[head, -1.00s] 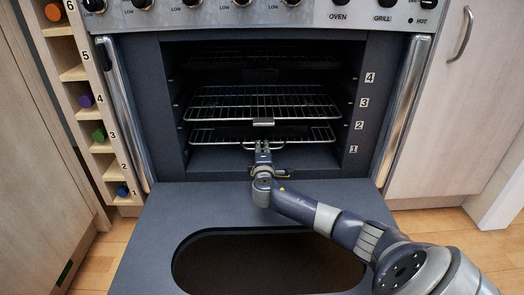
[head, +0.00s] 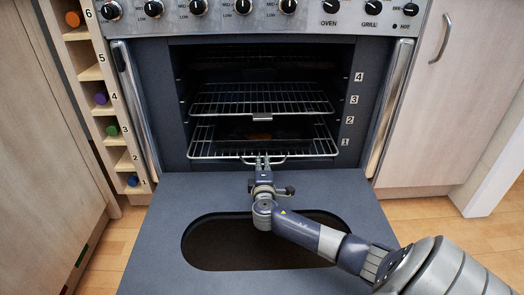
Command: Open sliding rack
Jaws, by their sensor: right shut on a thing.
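The oven is open, its door (head: 160,235) folded down flat in front. Two wire racks show inside. The lower rack (head: 215,146) is slid partly out toward me, its front edge near the mouth of the oven. The upper rack (head: 225,98) sits above it, farther back, with a small front handle (head: 262,117). My right gripper (head: 262,161) is shut on the front handle of the lower rack, at the middle of its front edge. The fingers partly hide that handle. My left gripper is not in view.
Control knobs (head: 243,7) line the panel above the oven. Shelf labels 1 to 4 mark the right side of the opening. A cubby rack (head: 118,100) with colored items stands at the left, and a pale cabinet (head: 450,110) at the right. The door has an oval window (head: 215,245).

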